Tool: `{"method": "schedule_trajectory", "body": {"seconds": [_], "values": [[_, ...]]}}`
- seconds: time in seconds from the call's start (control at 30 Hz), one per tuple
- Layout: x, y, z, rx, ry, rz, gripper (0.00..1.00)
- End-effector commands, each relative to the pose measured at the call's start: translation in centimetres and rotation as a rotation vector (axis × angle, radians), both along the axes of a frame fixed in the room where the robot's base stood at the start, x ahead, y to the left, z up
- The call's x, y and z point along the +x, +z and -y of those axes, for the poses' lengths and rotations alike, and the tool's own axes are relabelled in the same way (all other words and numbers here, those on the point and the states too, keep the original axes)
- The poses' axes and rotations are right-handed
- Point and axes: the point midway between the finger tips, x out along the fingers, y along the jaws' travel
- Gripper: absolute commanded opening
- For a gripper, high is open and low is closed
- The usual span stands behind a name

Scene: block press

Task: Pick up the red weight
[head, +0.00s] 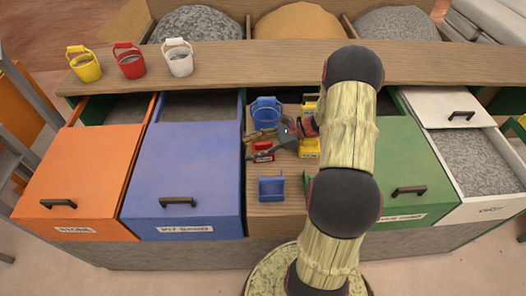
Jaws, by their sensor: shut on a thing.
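The red weight (262,157) is a small red block on the middle wooden strip, between the blue and green drawers. My gripper (259,145) reaches in from the right with its fingers around the red weight and is shut on it. The fingers partly cover the weight. I cannot tell whether the weight touches the wood or is slightly raised.
A blue bucket (266,111) stands just behind the gripper. A yellow block (309,148) is right of it, and a blue holder (271,188) in front. Open orange (85,175), blue (185,175) and green (420,165) drawers flank the strip. Several buckets stand on the shelf.

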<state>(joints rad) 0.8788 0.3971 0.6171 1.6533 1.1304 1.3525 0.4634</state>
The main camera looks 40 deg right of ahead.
Motion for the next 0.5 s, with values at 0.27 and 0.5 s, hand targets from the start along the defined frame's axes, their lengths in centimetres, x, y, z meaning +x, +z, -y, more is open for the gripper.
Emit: {"method": "schedule_trajectory", "body": {"seconds": [0.27,0.5], "values": [[0.01,-0.01,0.01,0.0,0.0,0.0,0.11],[0.05,0.09,0.04,-0.001,-0.001,0.001,0.03]]}}
